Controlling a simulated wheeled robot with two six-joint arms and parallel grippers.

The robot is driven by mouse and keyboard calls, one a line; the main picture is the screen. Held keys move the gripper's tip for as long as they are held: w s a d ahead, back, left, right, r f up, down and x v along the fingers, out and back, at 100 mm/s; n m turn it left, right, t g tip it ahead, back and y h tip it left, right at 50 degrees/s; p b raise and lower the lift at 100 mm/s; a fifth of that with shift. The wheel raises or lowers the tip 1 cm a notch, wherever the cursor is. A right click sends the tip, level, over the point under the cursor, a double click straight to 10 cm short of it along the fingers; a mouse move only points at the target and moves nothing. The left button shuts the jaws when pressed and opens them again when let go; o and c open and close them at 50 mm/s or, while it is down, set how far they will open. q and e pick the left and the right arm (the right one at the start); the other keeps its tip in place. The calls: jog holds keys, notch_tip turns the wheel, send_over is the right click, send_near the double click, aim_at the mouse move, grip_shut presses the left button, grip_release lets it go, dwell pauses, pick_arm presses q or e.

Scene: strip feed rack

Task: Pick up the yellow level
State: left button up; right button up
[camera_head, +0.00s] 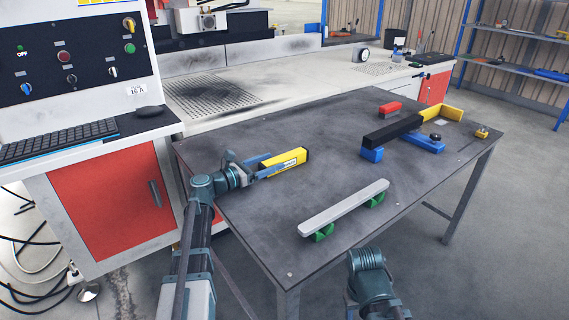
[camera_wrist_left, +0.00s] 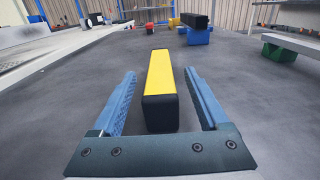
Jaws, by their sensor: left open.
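The yellow level (camera_head: 285,162) is a short yellow bar with black ends, lying on the left part of the dark table. In the left wrist view the level (camera_wrist_left: 160,78) lies lengthwise between the two blue fingers, its near black end close to the palm. My left gripper (camera_head: 270,163) is open around the level, with a gap on both sides of it; the wrist view shows the open fingers (camera_wrist_left: 158,88) too. My right arm shows at the bottom of the head view, but its fingers are not visible.
A grey bar on green supports (camera_head: 345,207) lies at the table's front. A black bar (camera_head: 394,131) rests on blue blocks farther right, near a red block (camera_head: 390,108) and a yellow angled piece (camera_head: 440,114). A machine with a keyboard (camera_head: 58,140) stands left. The table's middle is clear.

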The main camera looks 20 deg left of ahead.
aim_at(280, 158)
pick_arm(q)
jog(key=x, duration=0.4)
jog(key=shift+d, duration=0.1)
grip_shut()
